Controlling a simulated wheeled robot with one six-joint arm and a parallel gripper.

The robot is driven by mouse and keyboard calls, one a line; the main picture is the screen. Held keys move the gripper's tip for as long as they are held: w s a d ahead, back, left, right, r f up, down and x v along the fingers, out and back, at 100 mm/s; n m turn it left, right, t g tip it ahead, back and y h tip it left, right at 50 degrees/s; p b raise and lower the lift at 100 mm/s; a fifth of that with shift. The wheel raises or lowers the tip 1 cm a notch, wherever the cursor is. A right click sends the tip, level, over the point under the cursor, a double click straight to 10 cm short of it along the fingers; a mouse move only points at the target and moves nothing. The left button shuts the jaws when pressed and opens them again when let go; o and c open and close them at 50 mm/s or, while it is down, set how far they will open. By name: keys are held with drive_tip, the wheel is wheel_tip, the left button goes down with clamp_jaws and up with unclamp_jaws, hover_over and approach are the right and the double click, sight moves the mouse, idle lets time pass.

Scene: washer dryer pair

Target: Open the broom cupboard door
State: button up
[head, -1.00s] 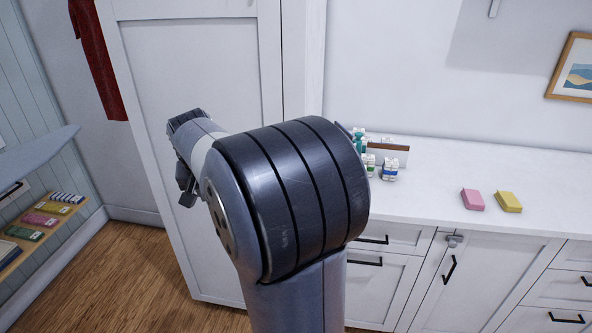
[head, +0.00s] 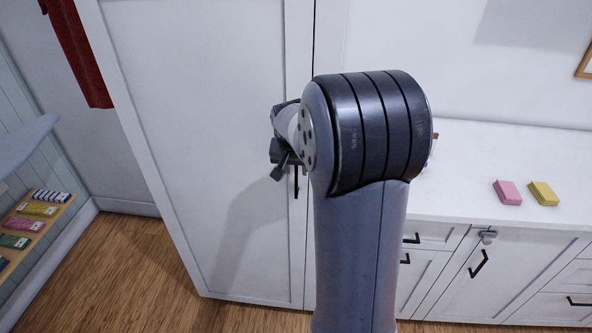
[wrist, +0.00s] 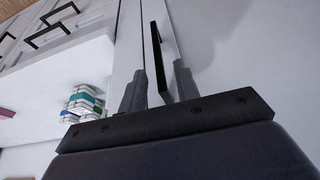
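The broom cupboard door (head: 190,130) is a tall white panel left of the counter in the head view. It looks shut, with a thin dark line along its right edge. Its black upright bar handle (head: 296,183) shows just below my gripper; the upper part is hidden there. In the wrist view the handle (wrist: 158,55) stands between the two fingers. My gripper (wrist: 159,78) is open, with a finger on each side of the handle and gaps visible. In the head view my gripper (head: 285,160) is partly hidden by my arm.
A white counter (head: 470,160) with pink (head: 507,192) and yellow (head: 543,193) blocks stands to the right, with drawers and a cabinet (head: 480,270) below. A shelf (head: 40,225) is at left. The wooden floor is clear.

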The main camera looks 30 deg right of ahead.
drive_tip(key=shift+x, duration=1.45)
clamp_jaws()
